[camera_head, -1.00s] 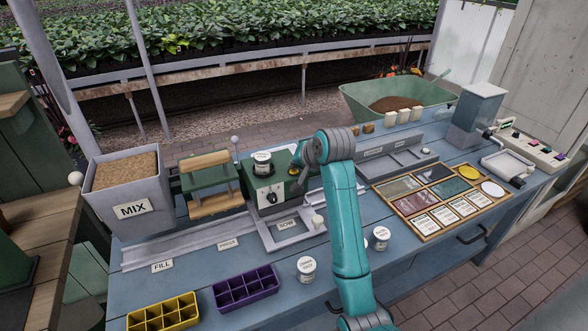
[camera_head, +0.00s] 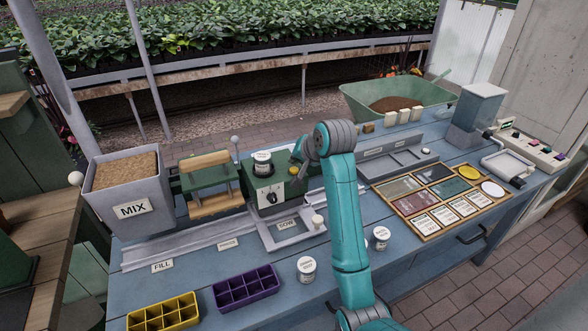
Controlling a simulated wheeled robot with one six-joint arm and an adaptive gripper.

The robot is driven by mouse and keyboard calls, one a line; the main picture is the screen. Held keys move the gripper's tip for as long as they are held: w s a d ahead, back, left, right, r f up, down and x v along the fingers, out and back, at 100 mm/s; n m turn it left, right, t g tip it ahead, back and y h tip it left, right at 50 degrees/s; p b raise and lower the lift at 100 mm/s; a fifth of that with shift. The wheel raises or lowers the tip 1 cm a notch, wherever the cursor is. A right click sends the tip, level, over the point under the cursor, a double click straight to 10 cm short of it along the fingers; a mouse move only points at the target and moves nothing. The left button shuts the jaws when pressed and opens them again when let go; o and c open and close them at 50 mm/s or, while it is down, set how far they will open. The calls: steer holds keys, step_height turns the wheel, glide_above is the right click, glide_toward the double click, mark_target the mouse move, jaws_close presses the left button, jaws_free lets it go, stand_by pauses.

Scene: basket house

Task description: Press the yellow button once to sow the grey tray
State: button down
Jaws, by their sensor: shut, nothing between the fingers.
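The yellow button (camera_head: 294,170) is a small round spot on the front of the green sowing machine (camera_head: 268,182), at its right side. A white labelled jar (camera_head: 262,162) sits on top of the machine. My gripper (camera_head: 300,166) is just right of the button, mostly hidden behind my teal wrist. Its dark fingers are shut and look empty; I cannot tell whether they touch the button. Below the machine lies a grey frame (camera_head: 268,240) with a SOW label inside it. I cannot make out a separate grey tray there.
A purple tray (camera_head: 246,290) and a yellow tray (camera_head: 163,313) lie at the bench front. White jars (camera_head: 306,268) stand near my arm. The MIX bin (camera_head: 128,198) and a green press (camera_head: 210,180) are left, a seed-packet board (camera_head: 437,232) right.

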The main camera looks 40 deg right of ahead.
mark_target(296, 170)
steer(key=shift+r, duration=2.45)
steer(key=shift+s, duration=0.1)
